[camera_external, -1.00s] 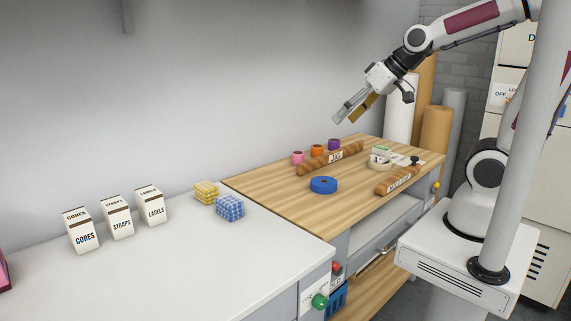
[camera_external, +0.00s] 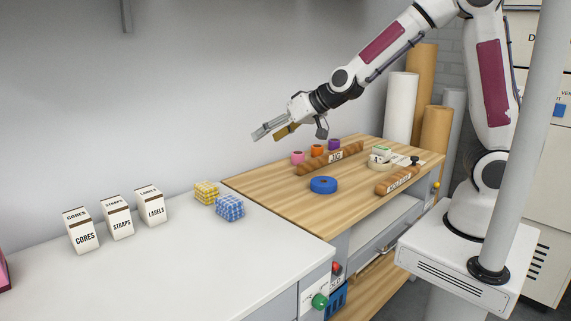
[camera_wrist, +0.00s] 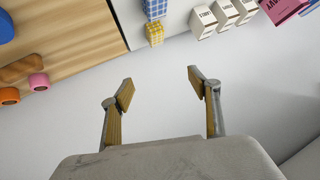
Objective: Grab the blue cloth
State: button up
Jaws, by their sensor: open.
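The blue checked cloth (camera_external: 230,207) is a folded block on the white counter, close to the wooden worktop. A yellow checked cloth (camera_external: 206,192) lies just behind it to the left. In the wrist view the blue cloth (camera_wrist: 154,8) is at the top edge, partly cut off, with the yellow cloth (camera_wrist: 154,34) below it. My gripper (camera_external: 262,134) is open and empty, in the air above and behind the cloths near the wall. Its two fingers (camera_wrist: 159,82) are spread wide in the wrist view, with only the pale wall between them.
Cartons marked CORES (camera_external: 83,232), STRAPS (camera_external: 117,218) and LABELS (camera_external: 150,206) stand left of the cloths. The wooden worktop (camera_external: 270,185) holds a blue roll (camera_external: 323,185), small coloured rolls and brown rolls. The white counter (camera_external: 200,265) is clear in front.

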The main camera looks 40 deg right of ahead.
jog(key=t+h, duration=0.1)
jog(key=t, duration=0.1)
send_over(229, 203)
jog(key=s+d, duration=0.4)
notch_tip(229, 203, down, 9)
jog(key=a+f+h, duration=0.1)
jog(key=f, duration=0.2)
jog(key=a+f+t+h, duration=0.1)
jog(key=f, duration=0.2)
jog(key=a+f, duration=0.1)
jog(key=f, duration=0.2)
jog(key=shift+s+a+f+m+h, duration=0.2)
jog(key=shift+s+f+m+h, duration=0.1)
jog(key=shift+f+h, duration=0.1)
jog(key=shift+s+f+t, duration=0.15)
jog(key=shift+f+t, duration=0.15)
jog(key=shift+t, duration=0.1)
jog(key=shift+x, duration=1.3)
jog(key=shift+w+d+f, duration=0.2)
jog(key=shift+w+f, duration=0.25)
jog(key=shift+w, duration=0.35)
jog(key=shift+w+d+f, duration=0.2)
jog(key=shift+w+f, duration=0.25)
jog(key=shift+w, duration=0.4)
jog(key=shift+w+f, duration=0.25)
jog(key=shift+w, duration=0.45)
